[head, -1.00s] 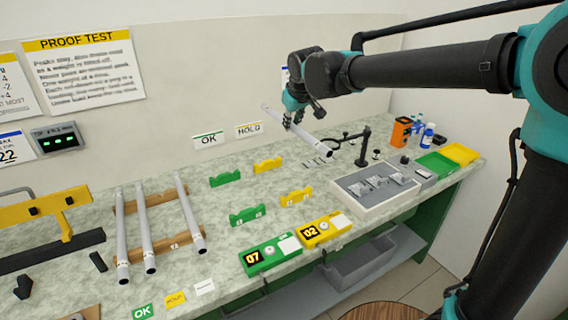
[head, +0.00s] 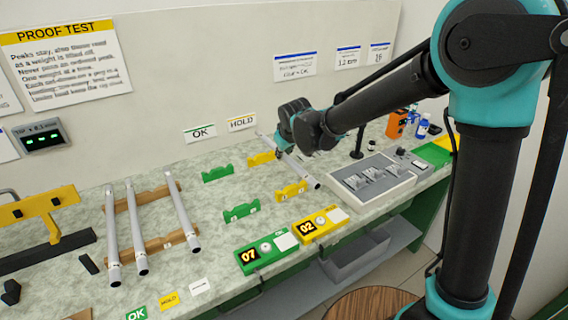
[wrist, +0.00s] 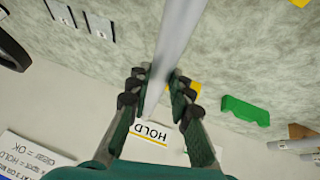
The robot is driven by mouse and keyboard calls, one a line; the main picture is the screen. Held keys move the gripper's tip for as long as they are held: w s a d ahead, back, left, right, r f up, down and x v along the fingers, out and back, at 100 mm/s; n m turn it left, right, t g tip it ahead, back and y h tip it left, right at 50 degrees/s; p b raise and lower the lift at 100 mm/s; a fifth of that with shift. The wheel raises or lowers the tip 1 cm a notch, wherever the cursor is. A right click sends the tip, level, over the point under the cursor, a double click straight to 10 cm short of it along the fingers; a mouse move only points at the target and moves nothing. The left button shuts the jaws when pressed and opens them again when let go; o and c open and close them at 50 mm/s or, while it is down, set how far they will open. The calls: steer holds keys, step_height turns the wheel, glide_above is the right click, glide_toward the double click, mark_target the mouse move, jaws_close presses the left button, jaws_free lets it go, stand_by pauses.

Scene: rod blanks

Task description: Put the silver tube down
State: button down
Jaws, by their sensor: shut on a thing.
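The silver tube (head: 304,174) is held by my gripper (head: 282,152) just right of the two yellow notched rests, the rear one (head: 262,158) and the front one (head: 291,191). My gripper is shut around the tube, nearer its far end. In the wrist view the tube (wrist: 179,38) passes between the fingers (wrist: 160,88), and a yellow rest (wrist: 195,88) shows partly behind a finger. The tube appears low over the bench; I cannot tell whether it touches anything.
Green rests (head: 218,173) stand left of the yellow ones. Several silver tubes (head: 137,225) lie on a wooden rack at left. Green box 07 (head: 262,252) and yellow box 02 (head: 318,224) sit in front. A grey-white tray (head: 372,183) is right of the held tube.

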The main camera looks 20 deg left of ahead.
steer(key=shift+f, duration=2.15)
steer(key=c, duration=1.4)
jaws_free()
steer(key=shift+o, duration=0.2)
steer(key=shift+r, duration=0.1)
steer(key=v, duration=1.2)
